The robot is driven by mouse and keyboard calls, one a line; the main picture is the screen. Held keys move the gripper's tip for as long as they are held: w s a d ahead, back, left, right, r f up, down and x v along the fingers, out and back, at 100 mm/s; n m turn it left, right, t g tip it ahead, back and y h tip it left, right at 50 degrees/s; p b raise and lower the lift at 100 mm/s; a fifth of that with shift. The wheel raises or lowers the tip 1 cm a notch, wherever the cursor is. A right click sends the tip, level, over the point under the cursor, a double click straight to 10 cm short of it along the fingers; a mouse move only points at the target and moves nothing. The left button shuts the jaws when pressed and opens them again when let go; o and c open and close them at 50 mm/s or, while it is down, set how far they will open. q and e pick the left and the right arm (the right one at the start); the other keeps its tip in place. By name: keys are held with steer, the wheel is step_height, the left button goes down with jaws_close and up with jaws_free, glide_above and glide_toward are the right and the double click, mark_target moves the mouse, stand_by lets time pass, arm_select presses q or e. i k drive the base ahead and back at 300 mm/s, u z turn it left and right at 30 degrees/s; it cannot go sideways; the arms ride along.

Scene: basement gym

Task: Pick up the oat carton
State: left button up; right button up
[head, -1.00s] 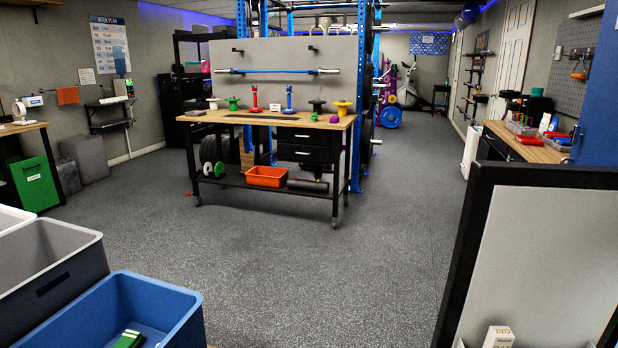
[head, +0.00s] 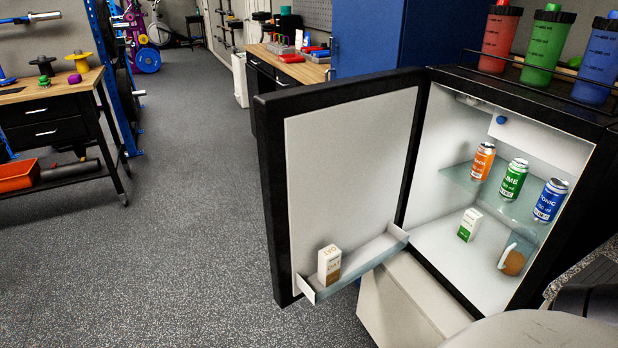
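The oat carton (head: 329,265) is a small white box with brown "OAT" lettering. It stands upright in the shelf tray (head: 362,270) on the inside of the open fridge door (head: 350,170), near the tray's left end. A second white carton with a green label (head: 469,224) stands on the fridge floor. Neither of my grippers is in the head view, so their state does not show. A grey rounded part at the bottom right looks like part of my own arm.
Inside the fridge, an orange can (head: 482,161), a green can (head: 514,179) and a blue can (head: 550,200) stand on the glass shelf. Shaker bottles (head: 548,46) stand on top. The floor left of the door is clear.

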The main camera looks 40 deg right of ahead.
mark_target(330, 258)
steer(key=i, duration=2.6)
steer(key=u, duration=5.3)
steer(key=i, duration=0.4)
steer(key=u, duration=3.05)
